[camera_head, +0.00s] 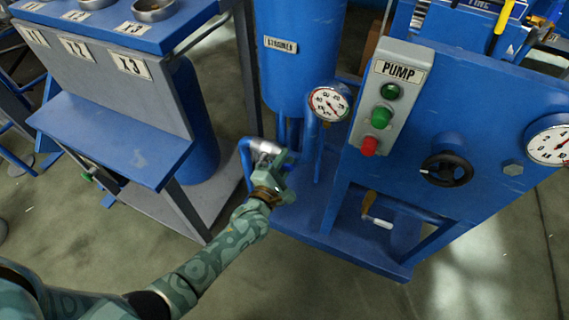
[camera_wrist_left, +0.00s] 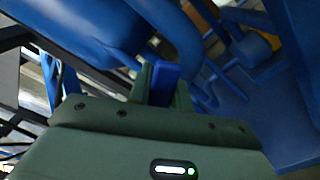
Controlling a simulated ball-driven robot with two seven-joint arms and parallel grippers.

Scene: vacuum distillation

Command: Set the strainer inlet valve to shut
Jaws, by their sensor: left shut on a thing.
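The strainer (camera_head: 299,80) is a tall blue vessel with a name plate, at the top middle of the head view. Below it, a silver valve body (camera_head: 262,146) sits on a blue pipe (camera_head: 245,160). My left gripper (camera_head: 272,164) is at this valve, its arm reaching up from the lower left. In the left wrist view, my left gripper (camera_wrist_left: 164,88) is shut on a blue handle (camera_wrist_left: 163,78), which shows between its fingers. The gripper hides most of the handle in the head view, so its angle is hard to tell. My right gripper is not in view.
A pressure gauge (camera_head: 328,103) stands just right of the valve. Farther right is the pump panel (camera_head: 392,97) with green and red buttons, a black handwheel (camera_head: 447,169) and an orange-handled valve (camera_head: 369,203). A blue shelf (camera_head: 115,137) juts out at left.

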